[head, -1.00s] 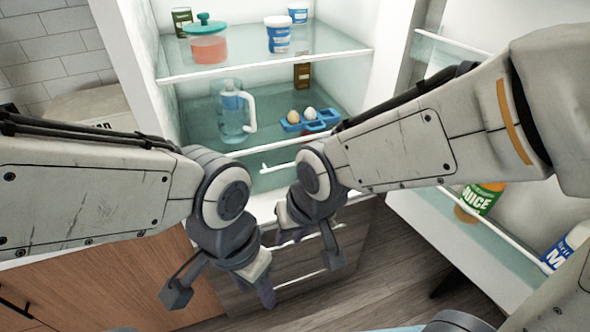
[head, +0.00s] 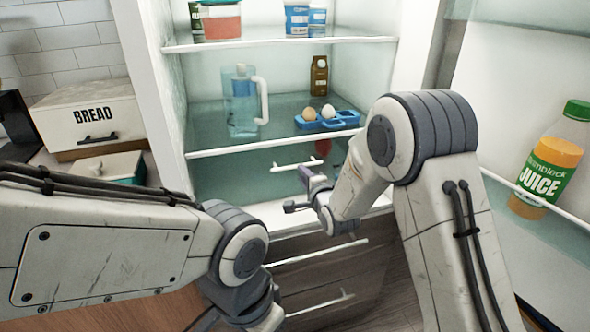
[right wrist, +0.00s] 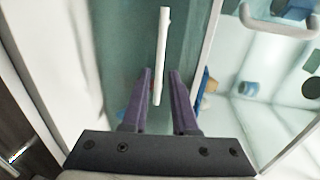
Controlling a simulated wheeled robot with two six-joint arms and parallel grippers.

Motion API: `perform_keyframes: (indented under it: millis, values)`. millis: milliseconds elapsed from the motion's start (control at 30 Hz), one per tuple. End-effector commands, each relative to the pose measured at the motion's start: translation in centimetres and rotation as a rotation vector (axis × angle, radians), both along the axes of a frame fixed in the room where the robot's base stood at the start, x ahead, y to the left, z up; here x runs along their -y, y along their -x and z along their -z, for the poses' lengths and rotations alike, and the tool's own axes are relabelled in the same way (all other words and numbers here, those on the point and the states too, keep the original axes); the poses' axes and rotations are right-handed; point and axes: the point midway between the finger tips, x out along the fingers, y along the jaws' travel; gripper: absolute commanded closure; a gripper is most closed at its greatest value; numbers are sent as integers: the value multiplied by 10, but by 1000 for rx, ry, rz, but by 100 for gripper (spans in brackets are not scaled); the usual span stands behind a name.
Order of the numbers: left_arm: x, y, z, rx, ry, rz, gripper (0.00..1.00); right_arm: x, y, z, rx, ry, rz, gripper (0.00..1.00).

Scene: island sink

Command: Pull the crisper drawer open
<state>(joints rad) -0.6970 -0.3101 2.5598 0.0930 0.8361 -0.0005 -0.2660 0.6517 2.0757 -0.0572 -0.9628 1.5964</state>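The crisper drawer (head: 245,178) is the clear, teal-tinted bin at the bottom of the open fridge. It looks shut. Its white bar handle (head: 290,165) runs level across the front, and it also shows in the right wrist view as an upright white bar (right wrist: 161,60). My right gripper (head: 312,185) is in front of the drawer, close to the handle. In the right wrist view its purple fingers (right wrist: 160,75) are apart, with the handle's lower end between them in the picture; contact is unclear. My left gripper (head: 240,318) is low, cut off by the bottom edge, its fingertips hidden.
Above the drawer, a shelf holds a pitcher (head: 242,103), a blue egg tray (head: 345,118) and a brown bottle (head: 319,76). The open fridge door at right holds a juice bottle (head: 548,170). A bread box (head: 88,115) stands on the left counter. Wooden drawers lie below.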

Motion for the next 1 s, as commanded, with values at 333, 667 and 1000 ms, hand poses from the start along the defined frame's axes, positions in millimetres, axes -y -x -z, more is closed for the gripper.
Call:
perform_keyframes:
  millis: [333, 667, 1000]
  values:
    - [0, 0, -5, 0, 0, 0, 50, -18, -54, 12, -1, 1, 0, 73]
    - [0, 0, -5, 0, 0, 0, 50, -22, -67, 14, -1, 2, -1, 73]
    - [0, 0, -5, 0, 0, 0, 50, -22, -66, 14, -1, 2, -1, 100]
